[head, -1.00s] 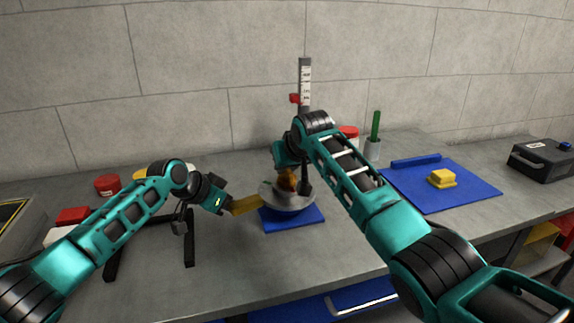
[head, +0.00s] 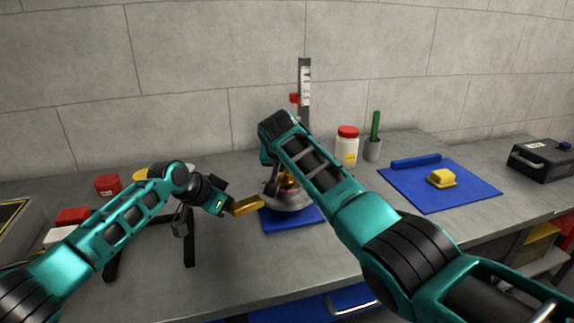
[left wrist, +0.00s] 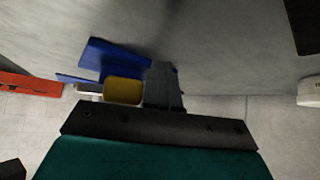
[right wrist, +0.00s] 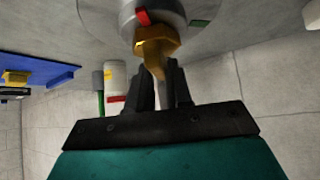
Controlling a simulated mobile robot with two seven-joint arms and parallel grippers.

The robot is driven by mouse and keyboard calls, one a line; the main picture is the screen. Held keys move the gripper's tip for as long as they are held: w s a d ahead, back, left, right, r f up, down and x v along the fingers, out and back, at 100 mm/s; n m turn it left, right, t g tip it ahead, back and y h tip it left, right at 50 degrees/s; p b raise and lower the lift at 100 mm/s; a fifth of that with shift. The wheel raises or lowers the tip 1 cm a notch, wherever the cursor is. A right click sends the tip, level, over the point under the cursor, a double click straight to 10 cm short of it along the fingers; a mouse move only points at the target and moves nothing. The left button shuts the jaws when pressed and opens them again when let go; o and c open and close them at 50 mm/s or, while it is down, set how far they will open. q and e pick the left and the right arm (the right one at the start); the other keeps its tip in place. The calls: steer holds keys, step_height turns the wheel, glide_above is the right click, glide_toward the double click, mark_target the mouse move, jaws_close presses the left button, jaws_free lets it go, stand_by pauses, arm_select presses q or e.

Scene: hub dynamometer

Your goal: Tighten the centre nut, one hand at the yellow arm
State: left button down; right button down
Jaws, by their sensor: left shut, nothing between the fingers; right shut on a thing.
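The round metal hub (head: 289,201) stands on a blue base (head: 292,220) in mid-bench. The yellow arm (head: 248,206) sticks out from its left side. My left gripper (head: 228,205) is shut and empty at the arm's outer end; in the left wrist view a yellow block face, likely the arm's end, shows beside the dark fingers (left wrist: 164,82). The brass centre nut (right wrist: 157,42) shows in the right wrist view on the hub. My right gripper (right wrist: 162,76) is shut on the nut's tapered brass part. In the head view my right arm partly hides the nut (head: 287,181).
A white jar with a red lid (head: 347,146) and a cup with a green handle (head: 373,147) stand behind. A blue mat (head: 441,187) with a yellow block (head: 441,178) lies at right. An upright scale post (head: 305,84) rises behind the hub. The front bench is clear.

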mark_target(236, 214)
arm_select(q)
steer(key=shift+s+d, duration=0.65)
steer(key=shift+s, duration=0.35)
steer(key=shift+s, duration=0.1)
steer(key=shift+s+d, duration=0.75)
arm_select(e)
steer(key=shift+a, duration=0.1)
arm_select(q)
steer(key=shift+s+d, duration=0.25)
steer(key=shift+d, duration=0.05)
arm_select(e)
steer(key=shift+f, duration=0.1)
arm_select(q)
steer(key=shift+s+d, duration=0.45)
steer(key=shift+d, duration=0.2)
steer(key=shift+s+d, duration=0.4)
steer(key=shift+d, duration=0.2)
